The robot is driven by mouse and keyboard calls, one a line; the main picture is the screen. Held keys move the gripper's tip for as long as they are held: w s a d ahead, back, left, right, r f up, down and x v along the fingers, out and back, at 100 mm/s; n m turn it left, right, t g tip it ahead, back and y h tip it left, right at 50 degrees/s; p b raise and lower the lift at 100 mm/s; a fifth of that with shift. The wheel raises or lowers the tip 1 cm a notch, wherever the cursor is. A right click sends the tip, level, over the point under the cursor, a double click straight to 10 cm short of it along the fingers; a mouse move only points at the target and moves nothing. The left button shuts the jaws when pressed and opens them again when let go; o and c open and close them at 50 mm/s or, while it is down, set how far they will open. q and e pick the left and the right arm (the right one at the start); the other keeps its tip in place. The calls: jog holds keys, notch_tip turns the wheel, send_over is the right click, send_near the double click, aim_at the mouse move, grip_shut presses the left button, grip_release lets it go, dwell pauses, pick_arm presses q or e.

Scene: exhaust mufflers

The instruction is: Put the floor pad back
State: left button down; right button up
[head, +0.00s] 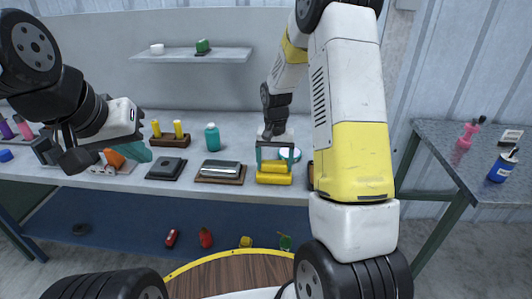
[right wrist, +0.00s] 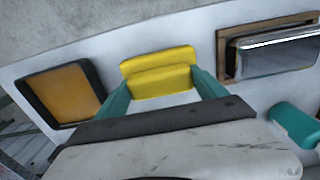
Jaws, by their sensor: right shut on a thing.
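A yellow two-part block (head: 273,179), probably the floor pad, is at the bench's front edge in the head view. My right gripper (head: 274,153) points down at it and is shut on it. In the right wrist view the yellow block (right wrist: 160,75) sits between the teal fingers of my right gripper (right wrist: 163,92). I cannot tell whether it touches the bench. My left gripper (head: 105,158) hangs over the left part of the bench, near an orange thing (head: 114,158). I cannot tell whether its fingers are apart.
A chrome muffler (head: 220,170) lies on a wooden tray left of the yellow block. A dark-framed tray (right wrist: 65,92) with an orange-brown inside is on its other side. A teal bottle (head: 212,137) stands behind. A side table (head: 440,140) is at right.

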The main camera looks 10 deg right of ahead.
aim_at(274, 162)
jog(key=shift+f, duration=0.1)
jog(key=o, duration=1.3)
jog(key=shift+c, duration=0.2)
notch_tip(274, 162, up, 12)
jog(key=s+r+n+t+y, duration=0.1)
jog(key=s+r+n+t, duration=0.15)
jog(key=s+r, duration=0.95)
jog(key=s+a+r+n+t+y, duration=0.1)
jog(key=s+a+t, duration=0.1)
jog(key=s, duration=1)
jog(key=shift+s+r+t, duration=0.15)
jog(key=shift+r+t, duration=0.1)
jog(key=shift+t, duration=0.6)
jog(key=shift+a, duration=0.1)
